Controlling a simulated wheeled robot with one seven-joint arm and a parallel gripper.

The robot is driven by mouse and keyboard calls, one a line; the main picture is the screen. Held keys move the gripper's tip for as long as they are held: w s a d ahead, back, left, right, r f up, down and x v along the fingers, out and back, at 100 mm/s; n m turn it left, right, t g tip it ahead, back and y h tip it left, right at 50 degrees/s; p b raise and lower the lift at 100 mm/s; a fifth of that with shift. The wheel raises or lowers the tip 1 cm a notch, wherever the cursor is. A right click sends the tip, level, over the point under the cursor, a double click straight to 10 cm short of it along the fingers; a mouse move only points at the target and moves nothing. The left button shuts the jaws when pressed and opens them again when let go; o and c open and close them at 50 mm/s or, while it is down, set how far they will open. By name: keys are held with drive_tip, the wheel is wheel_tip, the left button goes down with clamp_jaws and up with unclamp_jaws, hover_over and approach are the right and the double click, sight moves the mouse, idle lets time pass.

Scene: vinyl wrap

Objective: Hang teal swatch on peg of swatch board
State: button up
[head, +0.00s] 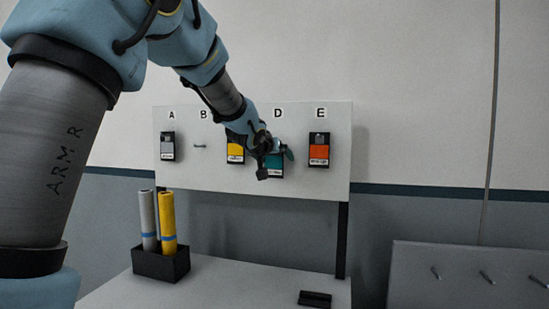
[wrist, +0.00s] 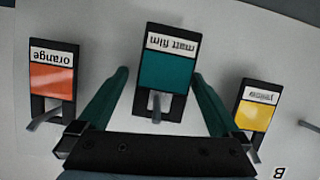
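The teal swatch (head: 274,169) is a black-framed card on the swatch board (head: 185,178), under the letter D. In the wrist view the teal swatch (wrist: 166,72) appears upside down, with a white label reading "matt film". A peg (wrist: 157,105) shows at the slot in its top end and seems to pass through it. My gripper (head: 275,160) is in front of the swatch and hides part of it in the head view. In the wrist view my gripper (wrist: 160,76) is open, with one finger on each side of the swatch and a gap at the left finger.
An orange swatch (head: 319,153) hangs under E, a yellow swatch (head: 235,158) left of the teal one, and a grey swatch (head: 167,152) under A. The peg under B (head: 200,146) is bare. A black box (head: 160,265) of rolls stands on the table (head: 235,285).

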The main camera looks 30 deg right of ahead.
drive_tip(key=c, duration=1.2)
drive_tip(key=o, duration=1.2)
drive_tip(key=v, duration=1.1)
drive_tip(key=shift+b, duration=0.4)
drive_tip(key=shift+w+f, duration=0.1)
